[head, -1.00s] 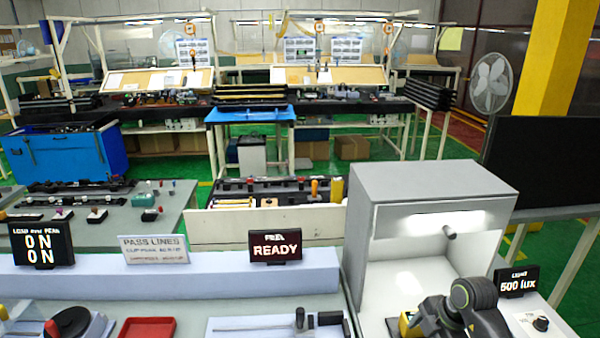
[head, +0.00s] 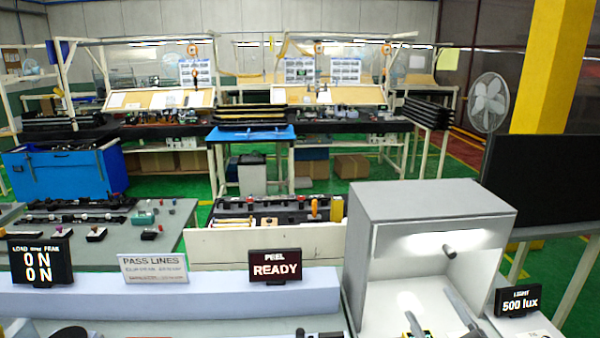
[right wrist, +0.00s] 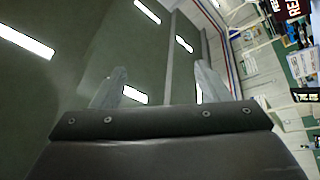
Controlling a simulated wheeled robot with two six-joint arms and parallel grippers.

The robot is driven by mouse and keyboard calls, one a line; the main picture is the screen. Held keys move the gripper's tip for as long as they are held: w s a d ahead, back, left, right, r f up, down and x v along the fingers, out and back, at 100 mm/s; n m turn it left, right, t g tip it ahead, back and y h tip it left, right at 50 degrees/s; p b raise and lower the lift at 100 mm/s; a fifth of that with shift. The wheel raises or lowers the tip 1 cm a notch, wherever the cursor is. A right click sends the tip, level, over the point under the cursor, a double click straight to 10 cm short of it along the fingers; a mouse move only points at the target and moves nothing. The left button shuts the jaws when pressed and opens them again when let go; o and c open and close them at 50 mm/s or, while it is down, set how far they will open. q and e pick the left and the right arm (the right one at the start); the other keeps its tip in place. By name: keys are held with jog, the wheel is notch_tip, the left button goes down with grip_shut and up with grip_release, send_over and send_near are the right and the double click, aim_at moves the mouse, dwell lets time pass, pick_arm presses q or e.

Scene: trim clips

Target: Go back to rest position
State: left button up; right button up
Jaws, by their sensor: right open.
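My right gripper (head: 430,309) shows at the bottom of the head view, in front of the grey light box (head: 430,200). Only its two grey fingers show there; the rest is cut off by the lower edge. In the right wrist view its fingers (right wrist: 159,80) stand wide apart with nothing between them. Behind them is a dark, glossy surface with bright lamp reflections. My left gripper is in neither current view.
A PEEL READY sign (head: 275,266), a PASS LINES plate (head: 153,268) and a LOAD sign (head: 40,262) stand along the pale ledge (head: 210,290). A 500 lux sign (head: 518,301) is right of the light box. A dark panel (head: 545,190) stands behind it.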

jog(key=s+d+f+m+g+h, duration=0.7)
jog(key=s+d+f+m+h, duration=0.3)
jog(key=d+m+h, duration=0.4)
jog(key=s+a+f+g+y, duration=0.35)
jog(key=s+f+g, duration=0.2)
jog(key=s, duration=0.35)
jog(key=s+a+f+g+y, duration=0.2)
jog(key=s+a+f+g, duration=0.3)
jog(key=s, duration=0.4)
notch_tip(320, 180, down, 33)
jog(key=s+d+g+b, duration=0.1)
jog(key=d+b, duration=0.1)
jog(key=b, duration=0.5)
jog(key=s+f+b, duration=0.2)
jog(key=s+f, duration=0.5)
jog(key=f, duration=0.3)
jog(key=s+a+f+g+y+b, duration=0.1)
jog(key=s+f+b, duration=0.2)
jog(key=s+f, duration=0.5)
notch_tip(320, 180, down, 3)
jog(key=shift+a+r, duration=0.15)
jog(key=shift+a, duration=0.1)
